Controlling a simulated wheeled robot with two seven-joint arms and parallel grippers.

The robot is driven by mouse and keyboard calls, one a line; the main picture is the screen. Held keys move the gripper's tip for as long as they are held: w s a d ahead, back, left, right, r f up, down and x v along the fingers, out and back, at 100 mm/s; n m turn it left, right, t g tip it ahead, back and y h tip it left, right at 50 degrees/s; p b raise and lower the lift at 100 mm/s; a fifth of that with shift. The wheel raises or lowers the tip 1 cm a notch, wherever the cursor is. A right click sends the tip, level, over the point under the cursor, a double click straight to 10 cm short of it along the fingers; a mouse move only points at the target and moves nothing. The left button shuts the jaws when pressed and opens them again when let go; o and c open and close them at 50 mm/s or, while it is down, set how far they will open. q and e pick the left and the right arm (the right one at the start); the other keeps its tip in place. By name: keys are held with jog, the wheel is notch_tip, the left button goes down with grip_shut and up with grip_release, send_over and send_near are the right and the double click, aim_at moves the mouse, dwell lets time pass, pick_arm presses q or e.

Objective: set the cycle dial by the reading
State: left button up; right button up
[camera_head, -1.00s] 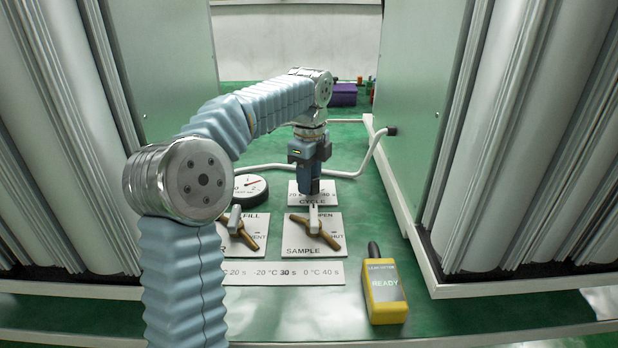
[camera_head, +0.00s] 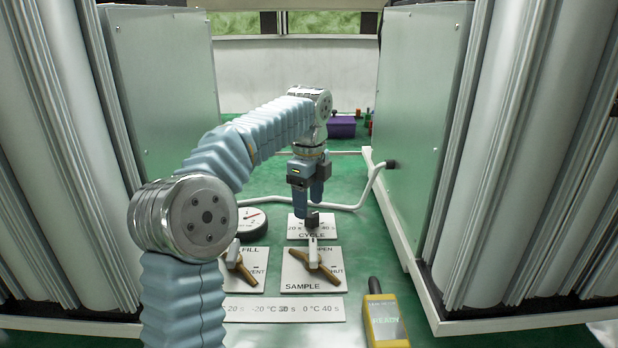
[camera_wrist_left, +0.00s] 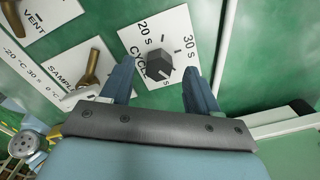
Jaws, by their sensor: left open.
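The cycle dial is a small black knob (camera_wrist_left: 159,66) on a white plate (camera_head: 322,233) marked CYCLE, with 20 s and 30 s marks legible in the left wrist view. Which mark its pointer faces is hard to tell. My left gripper (camera_head: 309,200) points down just above the knob, open and empty; in the left wrist view its fingers (camera_wrist_left: 158,78) stand apart on either side of the knob. A round gauge (camera_head: 251,223) stands left of the plate; its needle is too small to read. A white strip (camera_head: 283,309) pairs temperatures with seconds, including -20 °C 30 s and 0 °C 40 s.
A SAMPLE valve with a brown handle (camera_head: 314,266) and a FILL/VENT valve (camera_head: 240,268) sit in front of the dial. A yellow meter (camera_head: 386,322) showing READY stands front right. A white pipe (camera_head: 350,206) runs behind. Tall columns flank both sides.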

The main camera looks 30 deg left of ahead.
aim_at(309, 213)
pick_arm(q)
notch_tip(309, 213, up, 9)
dwell(0.3)
jog(key=shift+f, duration=0.15)
dwell(0.3)
